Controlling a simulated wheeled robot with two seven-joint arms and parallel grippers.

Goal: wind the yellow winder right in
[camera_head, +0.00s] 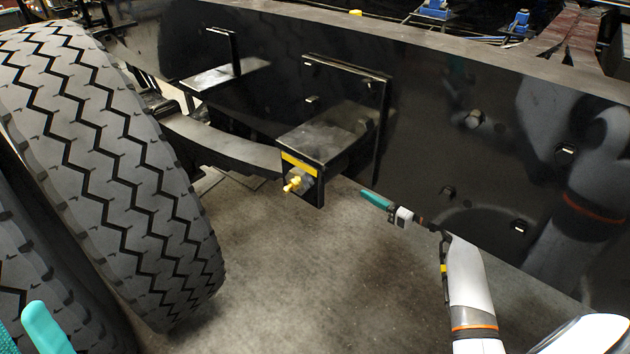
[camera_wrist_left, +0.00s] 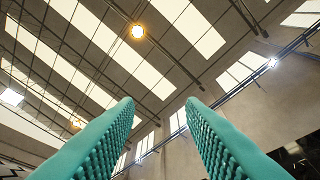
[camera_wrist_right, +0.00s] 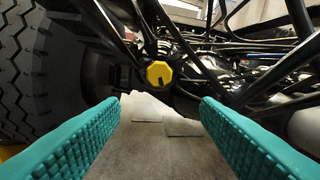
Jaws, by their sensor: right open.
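The yellow winder (camera_head: 293,185) is a small yellow knob that sticks out from the front of a black box-shaped bracket (camera_head: 325,137), just below a yellow stripe. My right gripper (camera_head: 364,193) is to the right of the bracket, apart from the winder, with its fingers pointing left. In the right wrist view its fingers (camera_wrist_right: 160,99) are wide apart and empty. A yellow eight-sided piece (camera_wrist_right: 159,73) shows ahead between them; I cannot tell if it is the winder. My left gripper (camera_wrist_left: 160,103) is open and empty, facing the ceiling. One left finger shows low in the head view (camera_head: 45,328).
A large tyre (camera_head: 110,170) fills the left side. The black chassis side (camera_head: 440,130) runs across the back, with a second bracket (camera_head: 225,72) farther left. Dark beams (camera_wrist_right: 295,30) cross the upper right wrist view. The floor (camera_head: 290,285) in front is clear.

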